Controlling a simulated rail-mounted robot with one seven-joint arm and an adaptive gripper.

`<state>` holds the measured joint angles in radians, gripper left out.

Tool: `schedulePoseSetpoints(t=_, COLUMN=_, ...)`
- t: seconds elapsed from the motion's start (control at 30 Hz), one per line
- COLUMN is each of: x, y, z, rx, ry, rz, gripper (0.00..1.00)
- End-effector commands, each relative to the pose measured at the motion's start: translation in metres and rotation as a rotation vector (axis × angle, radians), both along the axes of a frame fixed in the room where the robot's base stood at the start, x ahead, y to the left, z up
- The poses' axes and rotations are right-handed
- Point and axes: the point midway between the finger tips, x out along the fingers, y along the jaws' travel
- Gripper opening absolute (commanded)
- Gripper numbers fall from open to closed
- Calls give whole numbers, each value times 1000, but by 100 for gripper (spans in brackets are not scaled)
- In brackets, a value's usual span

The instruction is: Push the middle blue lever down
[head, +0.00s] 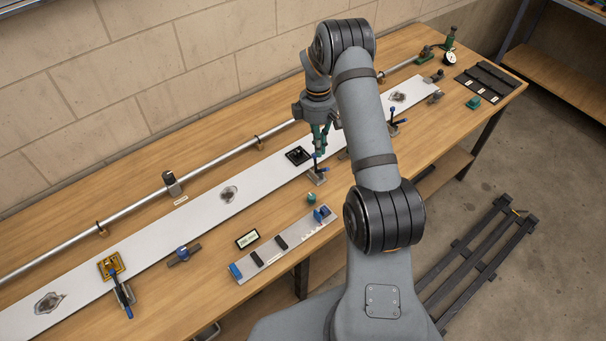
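The middle blue lever (324,170) belongs to a small toggle clamp at the front edge of the long pale plate (262,178). Blue shows at its upper tip and at its right side; its exact tilt is too small to tell. My gripper (319,153), with green fingers, points down just above this clamp. I cannot tell whether it touches the lever, or whether its fingers are open or shut. Another blue-handled clamp (125,302) sits at the left, and one more (393,117) at the right, partly beside my arm.
A black square block (298,155) lies on the plate just left of my gripper. A metal tube (215,155) runs behind the plate. A grey tool strip (285,245) and a small green item (311,198) lie in front. Bare wood shows at the front left.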

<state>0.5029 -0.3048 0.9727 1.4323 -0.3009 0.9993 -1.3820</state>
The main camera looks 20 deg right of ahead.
Motion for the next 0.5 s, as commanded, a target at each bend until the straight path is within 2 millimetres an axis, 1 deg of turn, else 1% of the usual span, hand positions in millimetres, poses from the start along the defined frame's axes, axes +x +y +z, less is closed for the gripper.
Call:
schedulePoseSetpoints(t=0.03, x=0, y=-8, z=-1, rx=-18, ry=-8, rz=-113, gripper=0)
schedulePoseSetpoints(t=0.1, x=2, y=-10, z=-1, rx=-41, ry=-18, rz=-264, gripper=0)
schedulePoseSetpoints(t=0.2, x=4, y=-11, z=-1, rx=-65, ry=-30, rz=-445, gripper=0)
schedulePoseSetpoints(t=0.33, x=5, y=-11, z=0, rx=-84, ry=-40, rz=-613, gripper=0)
schedulePoseSetpoints(t=0.5, x=6, y=-10, z=0, rx=-95, ry=-43, rz=-716, gripper=0)
